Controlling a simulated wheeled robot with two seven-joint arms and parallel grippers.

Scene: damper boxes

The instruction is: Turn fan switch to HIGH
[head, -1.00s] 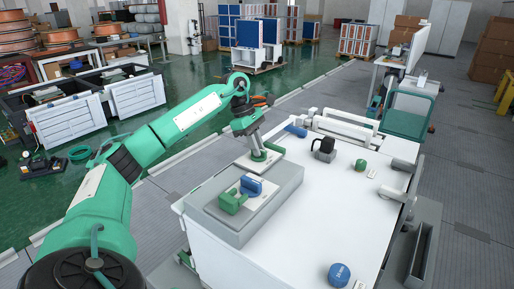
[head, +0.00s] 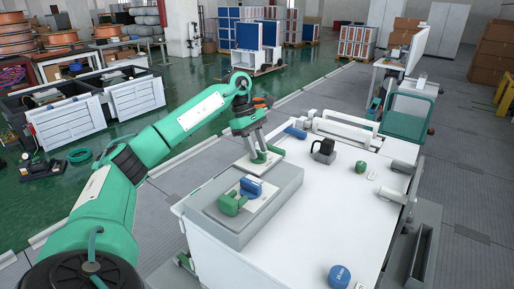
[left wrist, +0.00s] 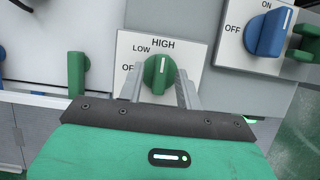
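The fan switch is a green knob (left wrist: 158,72) on a white plate marked with OFF, LOW and HIGH in the left wrist view. Its white pointer line points up at the word HIGH. My left gripper (left wrist: 160,76) has one finger on each side of the knob, with narrow gaps visible beside it. In the head view my left gripper (head: 257,154) reaches down to the far end of the grey box (head: 284,189), fingers spread at the switch plate. The knob is partly hidden there. My right gripper is not in view.
A blue switch (left wrist: 268,32) marked ON and OFF sits on the neighbouring plate, with a green part (head: 232,204) beside it. The white table (head: 310,222) also holds a black object (head: 324,149), a green knob (head: 361,166) and a blue round object (head: 339,276). Its middle is clear.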

